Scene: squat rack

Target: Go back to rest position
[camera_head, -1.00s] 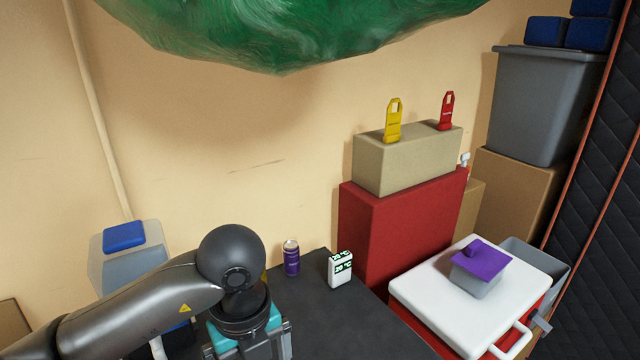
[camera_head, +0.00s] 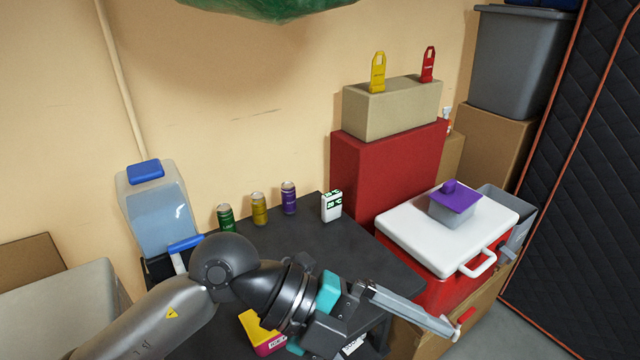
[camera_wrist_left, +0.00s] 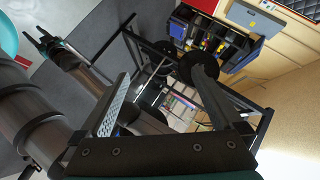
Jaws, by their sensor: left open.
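My left arm enters the head view from the lower left. Its gripper (camera_head: 408,318) points right over the front edge of the dark table, and one long finger shows clearly. In the left wrist view the two fingers (camera_wrist_left: 160,85) stand wide apart with nothing between them. A second gripper (camera_wrist_left: 45,42), which looks like my right one, shows small at the upper left of the wrist view. My right gripper is not in the head view.
The dark table (camera_head: 300,255) holds a green can (camera_head: 226,218), a yellow can (camera_head: 259,208), a purple can (camera_head: 289,197) and a white display (camera_head: 331,205). A red cooler (camera_head: 435,280) with a white lid stands right of it. A black rack (camera_wrist_left: 135,45) shows in the wrist view.

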